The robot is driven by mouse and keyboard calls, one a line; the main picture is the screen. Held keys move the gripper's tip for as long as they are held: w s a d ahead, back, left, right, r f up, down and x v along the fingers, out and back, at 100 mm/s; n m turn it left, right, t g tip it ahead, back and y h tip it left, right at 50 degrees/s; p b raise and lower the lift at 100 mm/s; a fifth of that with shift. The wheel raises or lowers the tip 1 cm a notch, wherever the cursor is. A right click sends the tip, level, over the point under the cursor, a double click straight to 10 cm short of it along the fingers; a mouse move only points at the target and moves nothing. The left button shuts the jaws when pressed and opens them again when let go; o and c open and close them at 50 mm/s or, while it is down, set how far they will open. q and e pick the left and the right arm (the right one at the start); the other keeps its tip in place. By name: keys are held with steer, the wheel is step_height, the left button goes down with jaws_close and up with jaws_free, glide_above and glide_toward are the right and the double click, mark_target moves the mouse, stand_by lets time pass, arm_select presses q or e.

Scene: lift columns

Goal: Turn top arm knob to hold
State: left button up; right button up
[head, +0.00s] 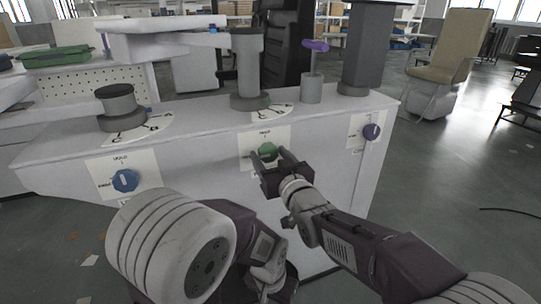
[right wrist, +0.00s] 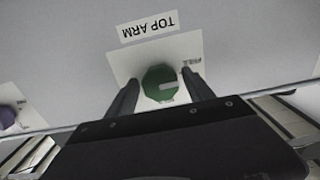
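The green knob (head: 267,152) sits on a white placard on the front of the white console. In the right wrist view the green knob (right wrist: 160,83) is below an upside-down TOP ARM label (right wrist: 148,27); its pale pointer mark points right, toward the small lettering at the placard's side. My right gripper (head: 279,157) is at the knob with its fingers apart, one on each side. In the right wrist view narrow gaps seem to show between fingers and knob. My left arm is low in front of the console; its fingers cannot be made out.
A blue knob (head: 125,180) is on the console's left and a purple knob (head: 371,131) on its right. Grey cylinders and a purple-handled post (head: 312,85) stand on the console top (head: 200,118). A beige chair (head: 451,50) is behind right. The floor at right is mostly clear.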

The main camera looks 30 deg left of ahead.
steer(key=c, duration=1)
steer(key=shift+o, duration=0.2)
steer(key=shift+m, duration=0.4)
steer(key=m+p, duration=0.1)
steer(key=m, duration=0.2)
steer(key=shift+m, duration=0.4)
steer(key=m, duration=0.4)
steer(key=shift+r+m+p, duration=0.1)
steer(key=shift+m+p, duration=0.2)
steer(key=m, duration=0.4)
steer(key=shift+s+a, duration=0.1)
steer(key=shift+m+p, duration=0.45)
steer(key=shift+m, duration=1.95)
